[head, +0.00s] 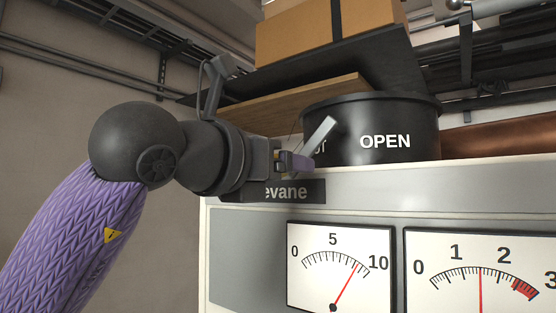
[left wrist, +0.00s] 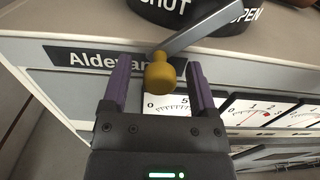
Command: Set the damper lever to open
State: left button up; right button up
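The damper lever is a flat grey bar (head: 320,134) in front of a black round drum (head: 385,130) marked SHUT and OPEN. In the head view the bar covers part of the SHUT lettering, left of OPEN. In the left wrist view the bar (left wrist: 200,27) slants down-left to a yellow knob (left wrist: 160,75). My left gripper (head: 296,162) is at the lever's lower end. In the left wrist view its purple fingers (left wrist: 160,80) stand apart on either side of the knob, with gaps showing on both sides. My right gripper is in neither view.
Below is a pale cabinet (head: 380,191) with a dark name plate (head: 305,191), partly hidden by my gripper, and white dial gauges (head: 340,262). Above the drum are a wooden board (head: 290,105), a dark shelf and a cardboard box (head: 300,38). Pipes run along the walls.

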pick_arm(q)
grip_shut()
dwell(1.3)
